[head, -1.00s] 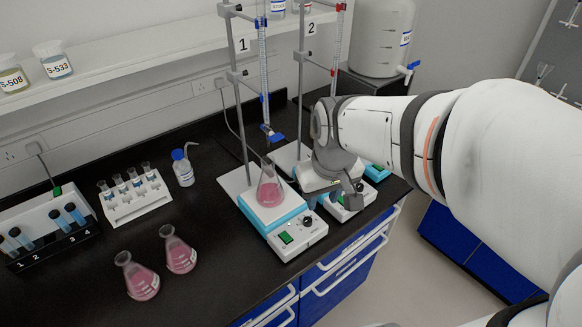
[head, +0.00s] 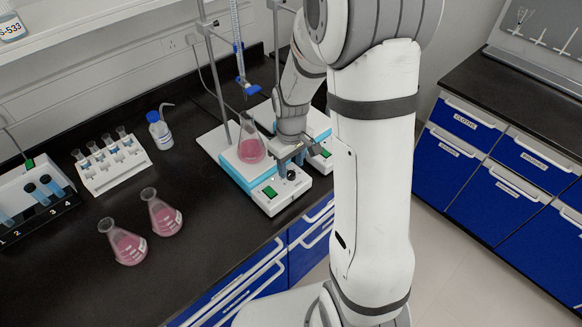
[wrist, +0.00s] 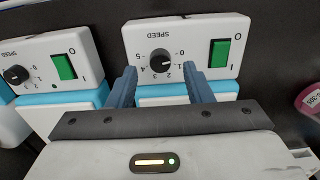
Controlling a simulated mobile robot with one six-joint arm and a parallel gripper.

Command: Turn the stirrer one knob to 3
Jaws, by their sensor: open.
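Stirrer one (head: 262,196) is a white and light-blue box with a green switch and a dark knob (head: 291,175) on its front panel. A flask (head: 251,150) with pink liquid stands on it. My gripper (head: 287,163) is above that panel, close to the knob. In the wrist view the panel appears upside down, with the SPEED knob (wrist: 161,62) between the lines of my gripper's two blue-grey fingers (wrist: 160,74). The fingers are apart and empty, and I see no clear contact with the knob. Its pointer is too small to read surely.
A second stirrer (head: 322,150) stands right beside the first; its panel also shows in the wrist view (wrist: 45,62). Clamp stands with burettes rise behind. Two pink flasks (head: 128,245), a vial rack (head: 112,172) and a small bottle (head: 160,130) are left. The front bench is clear.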

